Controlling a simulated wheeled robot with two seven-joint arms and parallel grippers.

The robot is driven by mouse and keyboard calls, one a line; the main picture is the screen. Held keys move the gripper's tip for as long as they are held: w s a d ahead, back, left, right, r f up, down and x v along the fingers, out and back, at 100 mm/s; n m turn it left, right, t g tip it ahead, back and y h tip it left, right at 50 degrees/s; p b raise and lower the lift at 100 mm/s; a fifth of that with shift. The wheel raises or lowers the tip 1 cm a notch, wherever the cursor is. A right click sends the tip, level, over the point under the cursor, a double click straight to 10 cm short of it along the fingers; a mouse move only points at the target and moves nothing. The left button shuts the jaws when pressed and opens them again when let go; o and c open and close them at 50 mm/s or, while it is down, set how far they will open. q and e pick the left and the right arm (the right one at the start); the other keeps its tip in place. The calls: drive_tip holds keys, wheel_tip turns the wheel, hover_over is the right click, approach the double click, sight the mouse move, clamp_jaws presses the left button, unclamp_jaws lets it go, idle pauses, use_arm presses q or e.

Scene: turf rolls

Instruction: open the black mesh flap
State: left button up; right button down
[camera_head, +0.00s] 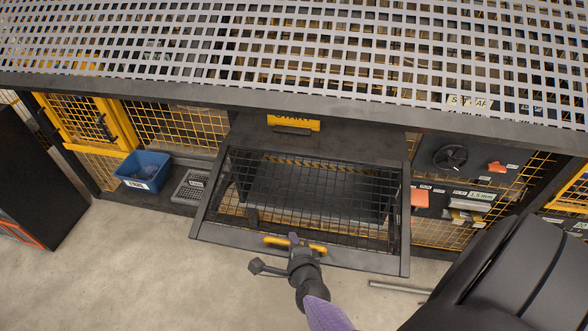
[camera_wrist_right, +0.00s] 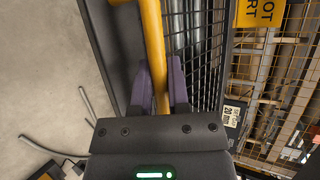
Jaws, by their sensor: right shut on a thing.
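The black mesh flap (camera_head: 225,238) is a dark frame with a wire grid, in the middle of the head view. It stands tilted out from the bench front, its lower edge toward me. A yellow bar handle (camera_head: 318,248) sits on that lower edge. My right gripper (camera_head: 294,240) is shut on the handle. In the right wrist view the yellow handle (camera_wrist_right: 152,45) runs between the purple fingers (camera_wrist_right: 160,88), with the flap's mesh (camera_wrist_right: 205,60) just beyond. My left gripper is not in view.
A perforated metal bench top (camera_head: 300,50) spans the top. A blue bin (camera_head: 143,170) and a grey crate (camera_head: 191,187) sit on the low shelf at left. A dark cabinet (camera_head: 35,185) stands far left. Metal rods (camera_head: 398,288) lie on the floor at right. The floor at front left is clear.

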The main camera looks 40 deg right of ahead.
drive_tip(key=shift+r, duration=0.4)
drive_tip(key=c, duration=0.6)
unclamp_jaws()
drive_tip(key=shift+a, duration=0.1)
